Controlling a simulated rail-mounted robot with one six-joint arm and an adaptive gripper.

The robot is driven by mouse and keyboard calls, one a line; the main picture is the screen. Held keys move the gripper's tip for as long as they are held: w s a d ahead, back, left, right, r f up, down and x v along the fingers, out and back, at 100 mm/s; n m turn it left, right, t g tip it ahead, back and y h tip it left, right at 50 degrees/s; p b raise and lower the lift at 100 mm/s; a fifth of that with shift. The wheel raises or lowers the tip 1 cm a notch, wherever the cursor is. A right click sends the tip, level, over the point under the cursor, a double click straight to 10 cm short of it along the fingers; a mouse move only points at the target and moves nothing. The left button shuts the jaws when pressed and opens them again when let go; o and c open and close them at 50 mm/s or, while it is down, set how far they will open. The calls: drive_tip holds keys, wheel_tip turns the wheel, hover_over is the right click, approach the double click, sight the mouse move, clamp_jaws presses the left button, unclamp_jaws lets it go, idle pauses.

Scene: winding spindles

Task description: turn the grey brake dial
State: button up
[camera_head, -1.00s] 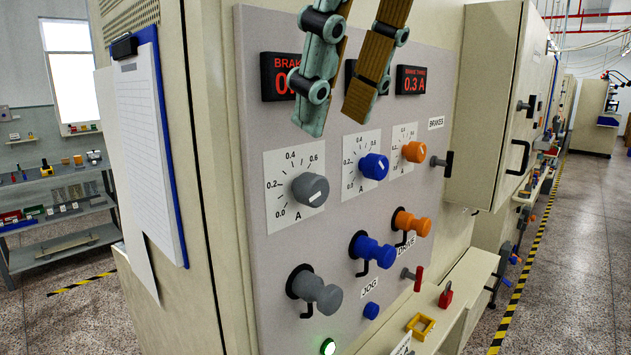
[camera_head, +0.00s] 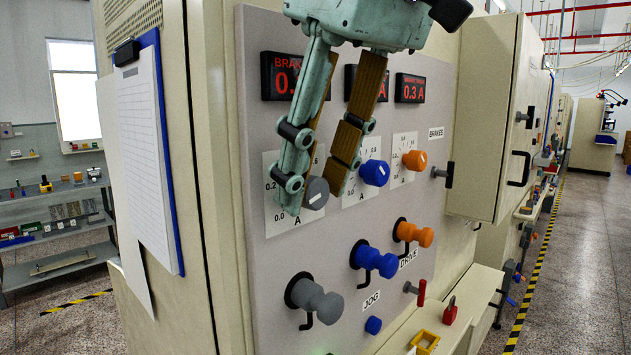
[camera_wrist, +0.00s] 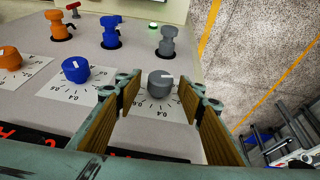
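The grey brake dial (camera_head: 316,193) is a round knob with a white mark on a white scale plate, on the upright panel. In the wrist view the grey dial (camera_wrist: 160,83) sits between my two fingers, with a gap visible on each side. My gripper (camera_head: 318,188) is open around the dial, with its fingertips at about the dial's height. It also shows in the wrist view (camera_wrist: 158,92). The left finger hides part of the dial's scale in the head view. The brake display (camera_head: 281,76) above it is partly covered by my gripper.
A blue dial (camera_head: 374,173) and an orange dial (camera_head: 414,160) sit close to the right on the same panel. Grey (camera_head: 317,300), blue (camera_head: 376,259) and orange (camera_head: 415,233) spindle knobs stick out below. A clipboard (camera_head: 150,160) hangs at the left.

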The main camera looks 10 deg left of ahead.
drive_tip(key=c, duration=0.8)
drive_tip(key=shift+w+d+r+g+y+p, duration=0.15)
drive_tip(key=shift+g+y+p, duration=0.25)
drive_tip(key=shift+g+p, duration=0.45)
drive_tip(key=shift+c, duration=0.2)
drive_tip(key=shift+w+d+m+g+y+p, duration=0.1)
drive_tip(key=shift+w+m+g+y+p, duration=0.15)
drive_tip(key=shift+m+g+y+p, duration=0.7)
drive_tip(key=shift+n+g+y+p, duration=0.3)
drive_tip(key=shift+n+y+p, duration=0.05)
drive_tip(key=shift+p, duration=0.25)
drive_tip(key=shift+w+d+f+g+y+p, duration=0.15)
drive_tip(key=shift+f+g+y+p, duration=0.15)
drive_tip(key=shift+g+y+p, duration=0.45)
drive_tip(key=shift+w+d+f+m+g+y+p, duration=0.1)
drive_tip(key=shift+m+g+y+p, duration=0.2)
drive_tip(key=shift+g+y, duration=0.4)
drive_tip(key=shift+w+f+m+g+y+p, duration=0.1)
drive_tip(key=shift+m+g+y, duration=0.3)
drive_tip(key=shift+g+y, duration=0.2)
drive_tip(key=shift+s, duration=0.1)
